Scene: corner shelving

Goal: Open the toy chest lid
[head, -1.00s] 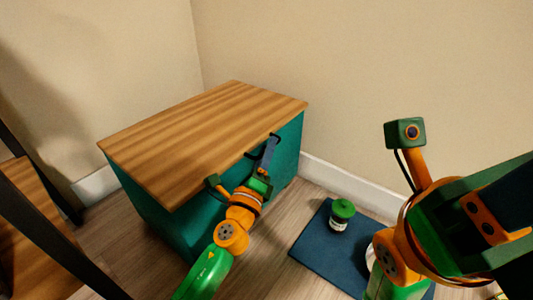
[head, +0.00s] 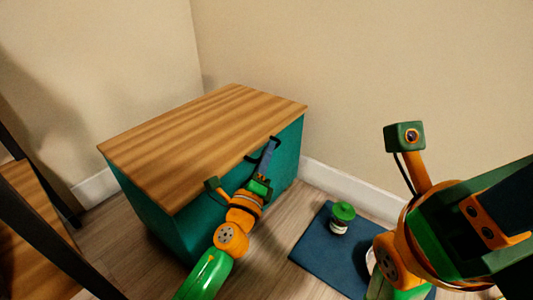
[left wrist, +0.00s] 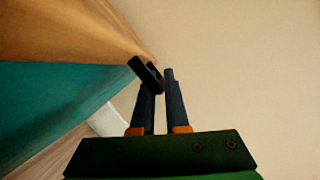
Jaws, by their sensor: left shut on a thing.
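The toy chest has a striped wooden lid (head: 205,135) and a teal body (head: 285,160), and stands in the corner of the room. The lid lies flat and closed on the body. A black handle (head: 276,140) sits at the lid's front edge; it also shows in the left wrist view (left wrist: 146,74). My left gripper (head: 268,157) reaches up to the front of the chest and is shut on the handle, with its fingers (left wrist: 161,85) at the bar. My right gripper (head: 500,215) is close to the camera at the right, partly cut off, its fingertips unclear.
A dark blue mat (head: 325,262) lies on the floor right of the chest, with a white jar with a green lid (head: 341,217) on it. Dark-framed wooden shelving (head: 35,215) stands at the left. Walls close in behind the chest.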

